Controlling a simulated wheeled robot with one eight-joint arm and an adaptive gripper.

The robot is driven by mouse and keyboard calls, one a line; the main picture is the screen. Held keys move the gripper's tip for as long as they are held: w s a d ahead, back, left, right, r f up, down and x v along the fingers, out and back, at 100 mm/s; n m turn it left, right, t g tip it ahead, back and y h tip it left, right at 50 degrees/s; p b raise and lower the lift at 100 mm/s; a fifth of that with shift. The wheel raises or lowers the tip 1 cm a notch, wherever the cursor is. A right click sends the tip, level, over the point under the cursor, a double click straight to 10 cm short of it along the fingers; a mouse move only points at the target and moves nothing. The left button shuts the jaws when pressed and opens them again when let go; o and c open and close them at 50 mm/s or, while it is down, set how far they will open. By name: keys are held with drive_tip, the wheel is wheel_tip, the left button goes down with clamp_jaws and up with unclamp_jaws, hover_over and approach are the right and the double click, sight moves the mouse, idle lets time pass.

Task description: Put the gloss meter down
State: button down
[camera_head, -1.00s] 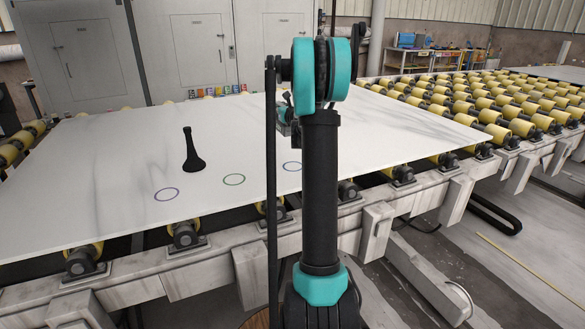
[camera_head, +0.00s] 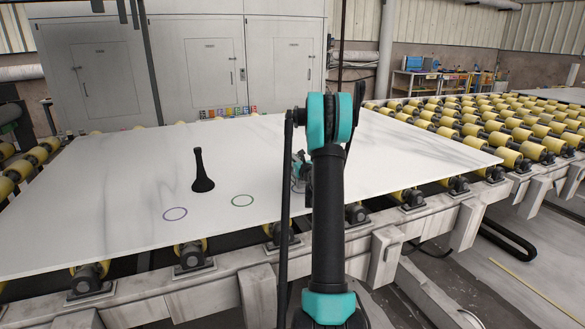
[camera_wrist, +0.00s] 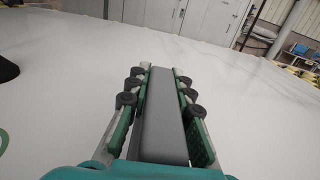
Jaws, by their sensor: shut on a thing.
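The gloss meter (camera_wrist: 163,120) is a plain grey block in the wrist view. My gripper (camera_wrist: 164,75) is shut on it, with a green-padded finger along each side. In the head view my gripper (camera_head: 300,170) shows only partly, beside my arm and low over the white stone slab (camera_head: 120,180). It is at the blue ring on the slab, which is mostly hidden behind it and my arm. I cannot tell whether the meter touches the slab.
A black flared object (camera_head: 202,175) stands on the slab, left of my gripper. A green ring (camera_head: 242,201) and a purple ring (camera_head: 175,214) are drawn near the front edge, both bare. Yellow rollers (camera_head: 480,120) lie behind and to the right. Grey cabinets (camera_head: 200,75) stand behind.

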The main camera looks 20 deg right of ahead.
drive_tip(key=shift+f, duration=2)
drive_tip(key=shift+f, duration=0.1)
drive_tip(key=c, duration=1.3)
unclamp_jaws()
drive_tip(key=shift+c, duration=0.2)
